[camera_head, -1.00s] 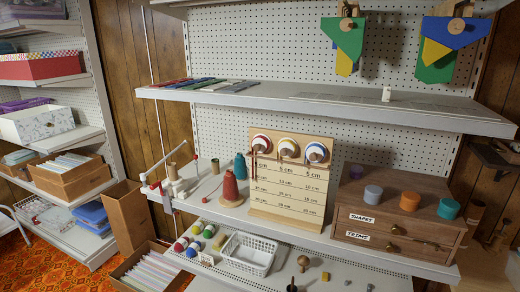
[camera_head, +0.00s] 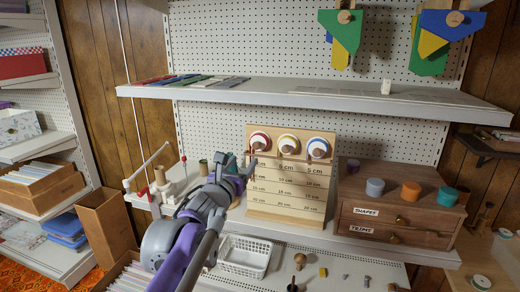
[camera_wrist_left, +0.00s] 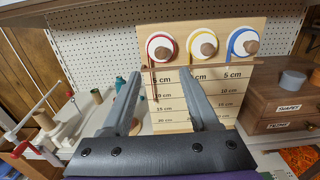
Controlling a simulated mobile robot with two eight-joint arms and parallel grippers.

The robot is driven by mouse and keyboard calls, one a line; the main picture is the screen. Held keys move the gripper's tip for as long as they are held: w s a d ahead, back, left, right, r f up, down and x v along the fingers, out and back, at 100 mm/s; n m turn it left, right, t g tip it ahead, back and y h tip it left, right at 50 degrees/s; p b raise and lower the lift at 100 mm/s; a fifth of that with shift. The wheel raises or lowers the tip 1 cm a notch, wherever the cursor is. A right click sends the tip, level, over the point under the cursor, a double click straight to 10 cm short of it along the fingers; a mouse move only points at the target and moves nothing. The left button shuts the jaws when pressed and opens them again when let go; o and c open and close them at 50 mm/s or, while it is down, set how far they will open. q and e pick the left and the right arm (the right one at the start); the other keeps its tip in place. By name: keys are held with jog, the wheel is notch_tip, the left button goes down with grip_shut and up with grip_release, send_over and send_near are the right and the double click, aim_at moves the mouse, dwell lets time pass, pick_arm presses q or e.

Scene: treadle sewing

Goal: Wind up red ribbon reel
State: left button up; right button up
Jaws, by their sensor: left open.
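The red ribbon reel (camera_head: 260,136) is the left one of three white reels on an upright wooden measuring board (camera_head: 295,202). It has a red rim and a wooden knob, and a strip of red ribbon hangs down at its left. In the left wrist view the red reel (camera_wrist_left: 152,38) is at the top, past my fingers. My left gripper (camera_head: 238,163) is in front of the board's left edge, below the red reel; in the left wrist view the gripper (camera_wrist_left: 160,80) is open and empty, apart from the reel. My right gripper is not in view.
The yellow reel (camera_head: 288,137) and blue reel (camera_head: 320,139) are right of the red one. A wooden drawer cabinet (camera_head: 385,222) with round tins stands at right. A white basket (camera_head: 243,268) is below. A shelf (camera_head: 330,94) overhangs the board.

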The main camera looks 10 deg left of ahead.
aim_at(256, 146)
pick_arm(q)
jog(key=w, duration=0.7)
jog(key=w+p, duration=0.1)
jog(key=w, duration=0.2)
jog(key=shift+w+d, duration=0.25)
jog(key=shift+w, duration=0.1)
grip_shut()
